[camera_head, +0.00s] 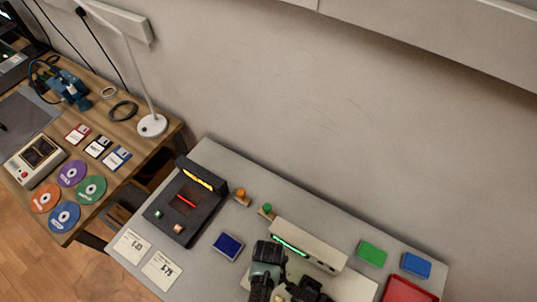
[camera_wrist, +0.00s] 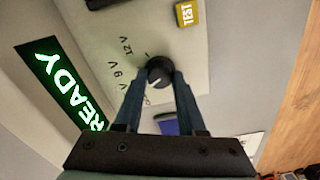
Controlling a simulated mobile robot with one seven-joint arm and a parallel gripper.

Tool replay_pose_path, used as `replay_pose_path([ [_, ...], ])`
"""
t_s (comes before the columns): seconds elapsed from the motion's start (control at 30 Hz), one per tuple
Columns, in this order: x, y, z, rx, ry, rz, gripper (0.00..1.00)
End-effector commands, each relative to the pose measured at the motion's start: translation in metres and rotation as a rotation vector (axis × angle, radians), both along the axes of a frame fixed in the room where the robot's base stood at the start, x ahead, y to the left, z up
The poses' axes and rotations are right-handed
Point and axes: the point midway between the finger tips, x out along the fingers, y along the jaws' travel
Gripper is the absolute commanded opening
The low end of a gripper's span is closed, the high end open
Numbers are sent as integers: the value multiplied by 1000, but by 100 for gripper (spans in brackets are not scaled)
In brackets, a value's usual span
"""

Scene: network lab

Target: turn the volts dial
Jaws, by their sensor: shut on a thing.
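The volts dial (camera_wrist: 159,72) is a round black knob with a white pointer line, on a pale panel marked 12 V and 9 V, in the wrist view. My gripper (camera_wrist: 160,82) is shut on the dial, one dark blue finger on each side of it. A green lit READY display (camera_wrist: 68,90) is left of the dial, and a yellow TEST button (camera_wrist: 187,14) is beyond it. In the head view the pale device (camera_head: 310,246) stands on the grey table, with its green display facing left. My arm hides the dial there.
A blue block (camera_head: 228,246), a green block (camera_head: 371,253) and a red tray (camera_head: 408,290) lie around the pale device. A wall runs behind.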

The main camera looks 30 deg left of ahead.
Motion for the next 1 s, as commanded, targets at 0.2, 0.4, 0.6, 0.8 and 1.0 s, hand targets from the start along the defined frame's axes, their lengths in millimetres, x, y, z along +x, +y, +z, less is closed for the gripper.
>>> replay_pose_path([
  [0.2, 0, 0, 0, 0, 0, -1, 53],
  [0.4, 0, 0, 0, 0, 0, -1, 69],
  [0.6, 0, 0, 1, 0, 0, -1, 69],
  [0.8, 0, 0, 16, 1, -2, -2, 69],
  [1.0, 1, 0, 49, 2, -4, -2, 69],
])
